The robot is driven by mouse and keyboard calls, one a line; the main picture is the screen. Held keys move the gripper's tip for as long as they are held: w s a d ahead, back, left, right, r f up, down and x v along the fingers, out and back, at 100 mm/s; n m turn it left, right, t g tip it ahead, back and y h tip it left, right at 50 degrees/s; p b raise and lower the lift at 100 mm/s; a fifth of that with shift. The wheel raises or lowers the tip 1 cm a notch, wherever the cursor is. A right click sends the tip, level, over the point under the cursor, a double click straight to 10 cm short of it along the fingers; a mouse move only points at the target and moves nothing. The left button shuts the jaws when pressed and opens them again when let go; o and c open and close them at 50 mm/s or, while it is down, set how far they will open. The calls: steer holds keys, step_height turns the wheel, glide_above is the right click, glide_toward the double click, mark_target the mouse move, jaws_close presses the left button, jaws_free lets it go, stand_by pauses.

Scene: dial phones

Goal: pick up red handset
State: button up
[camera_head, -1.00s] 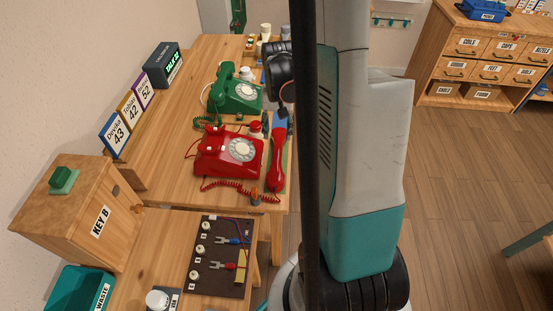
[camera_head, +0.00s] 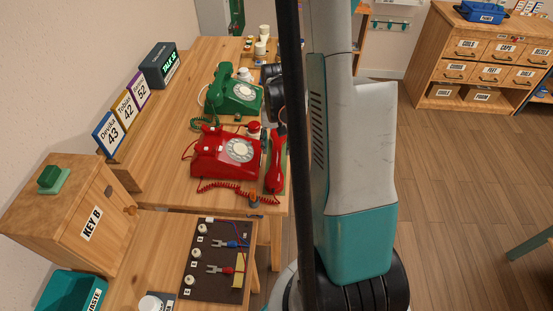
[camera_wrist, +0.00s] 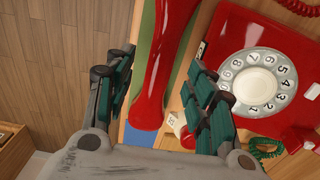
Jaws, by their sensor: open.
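The red handset (camera_head: 273,166) lies lengthwise at the right edge of the wooden table, to the right of the red dial phone (camera_head: 226,153). In the wrist view the handset (camera_wrist: 163,62) runs between the two fingers of my gripper (camera_wrist: 160,63). The gripper is open, with one green-padded finger on each side of the handset. A gap shows between each finger and the handset, and I cannot tell how far above it the fingertips are. In the head view my arm hides the gripper. The red phone's dial (camera_wrist: 256,84) is right of the right finger.
A green dial phone (camera_head: 236,92) stands behind the red one. A coiled red cord (camera_head: 235,192) lies in front of the red phone. A dark board with plugs (camera_head: 215,260) and a wooden KEY B box (camera_head: 72,212) are nearer. Open floor (camera_head: 455,190) lies to the right.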

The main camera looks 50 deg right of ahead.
mark_target(277, 152)
step_height(277, 152, down, 6)
steer(key=b, duration=0.2)
steer(key=shift+w+d+r+b, duration=0.1)
steer(key=shift+w+r+b, duration=0.1)
steer(key=shift+b, duration=0.2)
steer(key=shift+s+r, duration=0.1)
jaws_close()
